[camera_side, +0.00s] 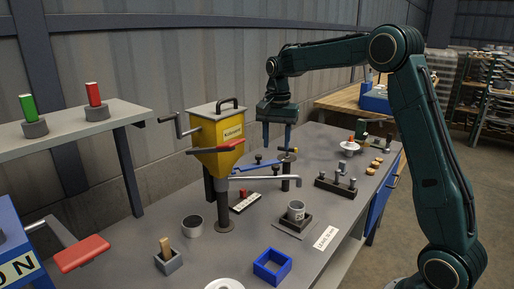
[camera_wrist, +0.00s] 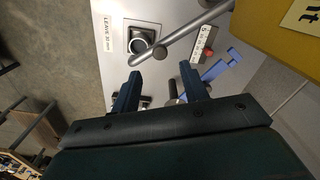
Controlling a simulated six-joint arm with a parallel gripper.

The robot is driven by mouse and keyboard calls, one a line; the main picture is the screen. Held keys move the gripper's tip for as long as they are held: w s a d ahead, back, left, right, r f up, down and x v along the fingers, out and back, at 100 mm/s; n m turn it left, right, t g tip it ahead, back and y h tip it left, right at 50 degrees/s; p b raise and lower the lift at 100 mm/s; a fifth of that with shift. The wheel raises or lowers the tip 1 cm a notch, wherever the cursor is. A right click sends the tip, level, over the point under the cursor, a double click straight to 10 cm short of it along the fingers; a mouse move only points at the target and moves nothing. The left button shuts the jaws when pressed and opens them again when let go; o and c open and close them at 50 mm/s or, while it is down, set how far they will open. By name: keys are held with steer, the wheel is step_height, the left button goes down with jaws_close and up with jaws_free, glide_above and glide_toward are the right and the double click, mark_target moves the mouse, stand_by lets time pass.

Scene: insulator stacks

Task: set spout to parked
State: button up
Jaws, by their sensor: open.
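The yellow hopper (camera_side: 217,135) stands on a dark post at the table's back. The grey spout (camera_side: 265,179) sticks out from the post to the right, its round tip above and close to the cup (camera_side: 296,208). In the wrist view the spout (camera_wrist: 190,30) runs diagonally, its tip beside the cup's mouth (camera_wrist: 138,43). My gripper (camera_side: 277,146) is open and empty, pointing down above the table beyond the spout. In the wrist view my gripper's fingertips (camera_wrist: 168,62) are near the spout's tip, with no clear contact. I cannot read a parked mark.
The cup stands on a dark square base beside a "LEAVE 30 mm" card (camera_side: 326,238). A small lettered plate (camera_side: 245,202) lies by the post. A blue lever (camera_side: 257,167), a dark peg rack (camera_side: 336,187) and an open blue box (camera_side: 272,267) stand around.

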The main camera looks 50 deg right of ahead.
mark_target(276, 165)
step_height(276, 165, down, 9)
steer(key=shift+r, duration=0.2)
stand_by(0.3)
jaws_close()
